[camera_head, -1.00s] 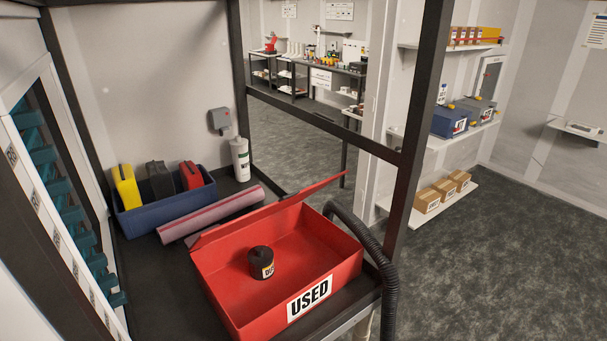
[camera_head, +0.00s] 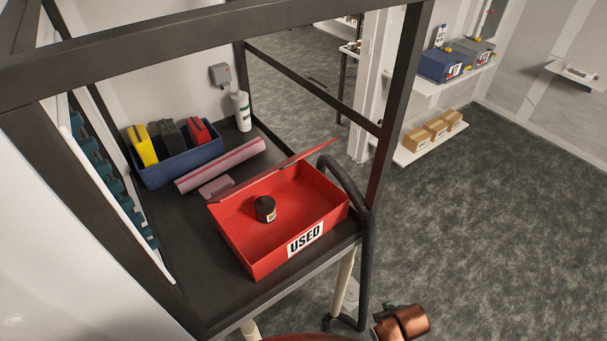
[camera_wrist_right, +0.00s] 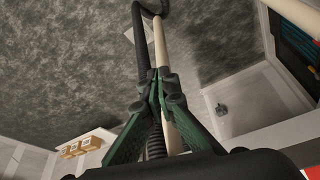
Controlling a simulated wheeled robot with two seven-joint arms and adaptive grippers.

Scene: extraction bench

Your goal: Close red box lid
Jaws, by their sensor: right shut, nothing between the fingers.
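The red box (camera_head: 258,262), labelled USED, sits on the dark bench in the head view. Its red lid (camera_head: 285,168) stands open along the far edge, seen nearly edge-on. A dark round container (camera_head: 265,209) with a label lies inside the box. My right gripper (camera_wrist_right: 163,76) shows in the right wrist view with its green fingers shut and empty. A black hose and a pale leg show beyond the fingers. The box is not clearly seen there. My left gripper is not in view.
A blue bin (camera_head: 178,169) with yellow, black and red containers, a pink roll (camera_head: 220,166) and a white bottle (camera_head: 241,112) stand behind the box. Dark frame posts (camera_head: 397,110) border the bench. A black hose (camera_head: 366,200) hangs at its right. The floor at right is clear.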

